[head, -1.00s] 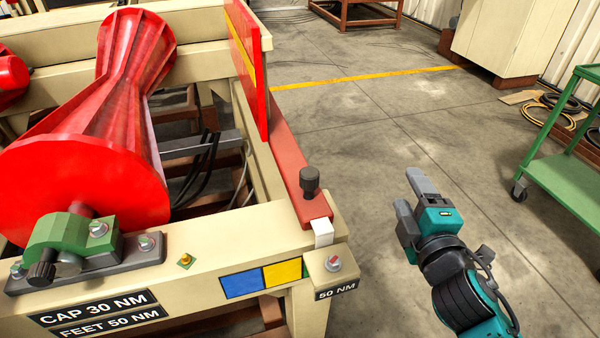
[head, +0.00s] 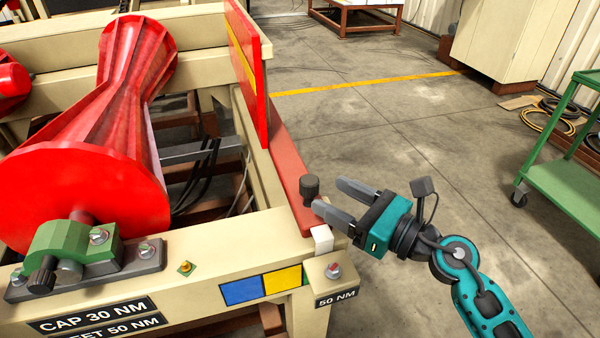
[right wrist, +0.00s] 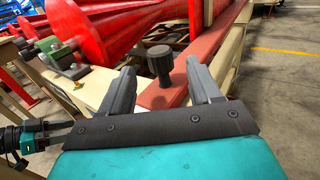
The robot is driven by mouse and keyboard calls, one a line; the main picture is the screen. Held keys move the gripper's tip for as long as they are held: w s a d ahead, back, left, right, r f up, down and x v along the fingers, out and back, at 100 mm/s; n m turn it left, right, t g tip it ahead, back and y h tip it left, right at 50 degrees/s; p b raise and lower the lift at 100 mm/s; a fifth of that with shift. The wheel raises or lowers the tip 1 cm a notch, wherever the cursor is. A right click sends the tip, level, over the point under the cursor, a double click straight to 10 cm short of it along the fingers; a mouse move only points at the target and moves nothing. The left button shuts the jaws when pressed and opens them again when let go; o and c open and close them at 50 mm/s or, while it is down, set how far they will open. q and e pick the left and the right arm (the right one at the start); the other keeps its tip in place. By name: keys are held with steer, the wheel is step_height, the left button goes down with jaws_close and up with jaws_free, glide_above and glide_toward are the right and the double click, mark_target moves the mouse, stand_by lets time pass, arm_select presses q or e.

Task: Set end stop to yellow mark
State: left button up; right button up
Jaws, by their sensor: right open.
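The end stop is a red bar (head: 287,170) with an upright red plate (head: 250,75) at its far part and a white tip (head: 322,238) at its near end. A black knob (head: 309,187) stands on the bar. The yellow mark (head: 282,277) is on the frame's front face, right of a blue mark (head: 242,289). My right gripper (head: 329,194) is open and empty, its fingertips just right of the knob. In the right wrist view the knob (right wrist: 160,62) appears between the fingers, near their tips. A teal and dark gripper, apparently my left (right wrist: 65,133), shows at that view's left edge, its opening unclear.
A large red roller (head: 110,130) sits in the cream frame (head: 190,270) left of the bar. A green cart (head: 570,170) stands far right. The floor between is clear.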

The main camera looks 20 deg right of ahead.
mark_target(301, 179)
steer(key=x, duration=0.8)
steer(key=shift+w+a+p, duration=0.15)
steer(key=shift+p, duration=0.25)
jaws_close()
